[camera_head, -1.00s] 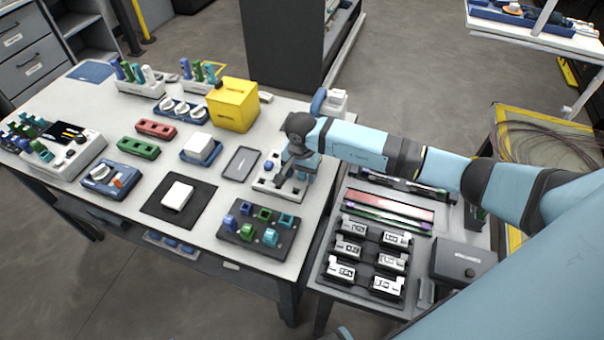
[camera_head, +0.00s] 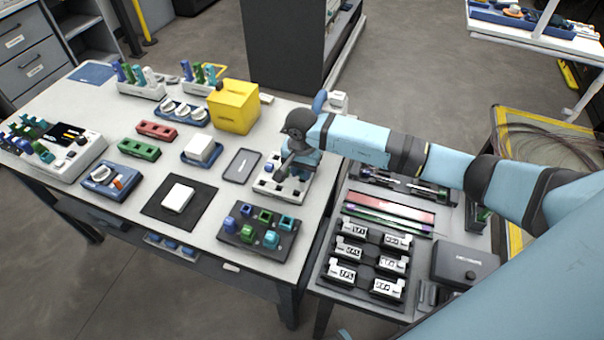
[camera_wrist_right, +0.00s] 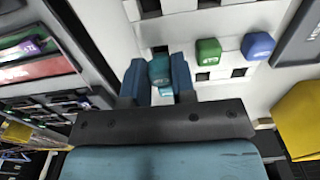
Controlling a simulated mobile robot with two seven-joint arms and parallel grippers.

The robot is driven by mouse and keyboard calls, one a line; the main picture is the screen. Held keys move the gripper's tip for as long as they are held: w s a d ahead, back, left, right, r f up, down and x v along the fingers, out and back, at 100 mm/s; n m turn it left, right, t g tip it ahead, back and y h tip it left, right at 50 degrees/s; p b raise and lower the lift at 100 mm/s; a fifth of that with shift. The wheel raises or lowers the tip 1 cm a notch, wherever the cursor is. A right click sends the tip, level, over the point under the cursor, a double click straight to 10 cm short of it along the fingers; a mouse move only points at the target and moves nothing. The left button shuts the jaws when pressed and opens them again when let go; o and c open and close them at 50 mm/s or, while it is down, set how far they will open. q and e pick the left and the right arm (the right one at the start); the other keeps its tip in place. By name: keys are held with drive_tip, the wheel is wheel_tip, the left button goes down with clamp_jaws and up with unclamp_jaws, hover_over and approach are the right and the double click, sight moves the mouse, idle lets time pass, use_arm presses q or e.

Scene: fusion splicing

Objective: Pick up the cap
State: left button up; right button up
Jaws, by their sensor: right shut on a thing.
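A white tray with square slots (camera_head: 262,189) lies on the bench near its right edge. My right gripper (camera_wrist_right: 157,80) is over this tray, pointing down. In the wrist view its two blue fingers are shut on a teal cap (camera_wrist_right: 160,68), one on each side. In the head view my right gripper (camera_head: 282,174) hides much of the tray and the held cap. A green cap (camera_wrist_right: 208,51) and a blue cap (camera_wrist_right: 257,45) sit on the white tray beside the held one. My left gripper is not in view.
A dark rack with coloured sockets (camera_head: 284,250) stands in front of the white tray. A grey flat tray (camera_head: 242,165) lies to its left and a yellow box (camera_head: 233,107) behind. A lower side table with several black-and-white units (camera_head: 322,270) is to the right.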

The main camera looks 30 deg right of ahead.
sight(302, 172)
wheel_tip(302, 172, up, 18)
drive_tip(key=shift+b, duration=0.45)
drive_tip(key=shift+r, duration=0.1)
